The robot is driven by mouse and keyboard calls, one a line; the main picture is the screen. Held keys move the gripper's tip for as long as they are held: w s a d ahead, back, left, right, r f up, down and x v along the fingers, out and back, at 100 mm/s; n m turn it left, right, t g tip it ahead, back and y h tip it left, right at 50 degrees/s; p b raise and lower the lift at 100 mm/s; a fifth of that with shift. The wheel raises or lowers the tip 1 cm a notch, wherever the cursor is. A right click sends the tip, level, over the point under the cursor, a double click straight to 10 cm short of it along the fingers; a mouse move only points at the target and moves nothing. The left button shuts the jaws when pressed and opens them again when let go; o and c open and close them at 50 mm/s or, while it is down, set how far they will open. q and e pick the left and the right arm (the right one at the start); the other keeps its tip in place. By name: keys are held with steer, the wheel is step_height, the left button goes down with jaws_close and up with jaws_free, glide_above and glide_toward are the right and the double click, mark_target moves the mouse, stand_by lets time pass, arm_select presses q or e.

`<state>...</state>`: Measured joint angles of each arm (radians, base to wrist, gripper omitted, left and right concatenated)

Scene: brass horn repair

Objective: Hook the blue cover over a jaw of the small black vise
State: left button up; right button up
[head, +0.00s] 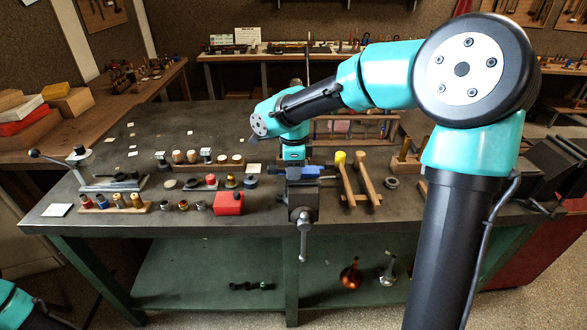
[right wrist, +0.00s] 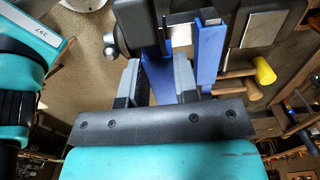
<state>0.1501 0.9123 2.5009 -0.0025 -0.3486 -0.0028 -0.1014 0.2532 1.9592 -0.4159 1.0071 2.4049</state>
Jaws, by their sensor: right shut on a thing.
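The small black vise (head: 303,196) stands at the front edge of the bench, its handle hanging down. My right gripper (head: 293,163) is directly above it, pointing down. The blue cover (head: 311,171) is at the level of the vise's jaws. The vise's dark jaws (right wrist: 265,24) are just beyond, with a bright metal face between the cover's blue walls. I cannot tell whether the cover is seated. My left gripper is out of view.
Two mallets (head: 344,178) lean close to the right of the vise. A red block (head: 229,203) and several small fittings stand to its left. A bench tool with a lever (head: 80,160) is at the far left. The back left of the bench is mostly clear.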

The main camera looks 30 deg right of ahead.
mark_target(294, 182)
steer(key=shift+f, duration=0.2)
steer(key=shift+f, duration=1.4)
steer(key=shift+f, duration=0.1)
stand_by(0.5)
steer(key=o, duration=1)
step_height(294, 182, up, 18)
steer(key=shift+f, duration=0.25)
steer(key=shift+f, duration=0.1)
stand_by(0.7)
